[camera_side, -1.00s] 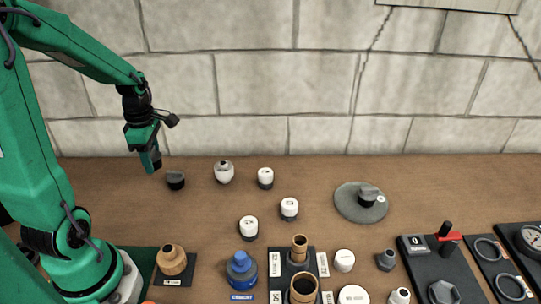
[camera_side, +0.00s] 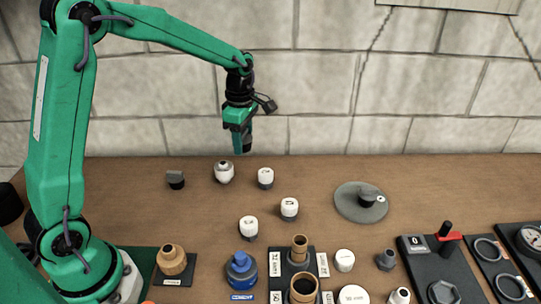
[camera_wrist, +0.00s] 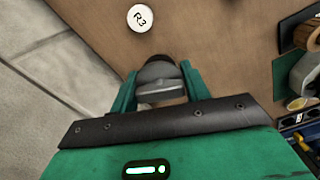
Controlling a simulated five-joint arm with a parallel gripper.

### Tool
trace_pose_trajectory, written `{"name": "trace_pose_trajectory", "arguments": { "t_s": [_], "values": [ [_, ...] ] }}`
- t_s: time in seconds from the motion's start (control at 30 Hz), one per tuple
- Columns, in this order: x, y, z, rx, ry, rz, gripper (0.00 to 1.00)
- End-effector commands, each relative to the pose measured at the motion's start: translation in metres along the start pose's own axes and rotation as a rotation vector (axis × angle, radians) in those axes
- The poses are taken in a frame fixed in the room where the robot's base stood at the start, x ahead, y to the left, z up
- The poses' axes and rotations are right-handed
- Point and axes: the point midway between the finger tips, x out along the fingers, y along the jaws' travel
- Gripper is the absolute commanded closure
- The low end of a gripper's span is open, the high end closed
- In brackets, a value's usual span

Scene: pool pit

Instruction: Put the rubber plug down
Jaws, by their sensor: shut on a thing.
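My gripper (camera_side: 239,148) hangs in the air above the back of the wooden bench, in front of the stone wall. In the wrist view, its two green fingers (camera_wrist: 158,92) are shut on a dark grey piece, which I take to be the rubber plug (camera_wrist: 157,76). The plug has a rounded dark top and a paler ridge. In the side view the plug is mostly hidden by the fingers, and no part of it touches the bench.
A white-topped piece (camera_side: 223,172) and white caps (camera_side: 265,177) stand near below. A dark knob (camera_side: 175,180) stands to the left. A round grey plate (camera_side: 348,205) with a knob lies right.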

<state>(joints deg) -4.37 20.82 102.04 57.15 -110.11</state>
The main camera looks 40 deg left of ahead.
Motion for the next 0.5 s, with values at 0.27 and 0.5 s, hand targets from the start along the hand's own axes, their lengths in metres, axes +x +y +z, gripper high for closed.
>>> {"name": "trace_pose_trajectory", "arguments": {
  "t_s": [0.27, 0.5],
  "values": [
    [-0.001, 0.003, 0.103, 0.142, 0.0, 0.0, 0.77],
    [0.0, -0.015, 0.19, 0.258, 0.0, 0.0, 0.77]
  ]
}}
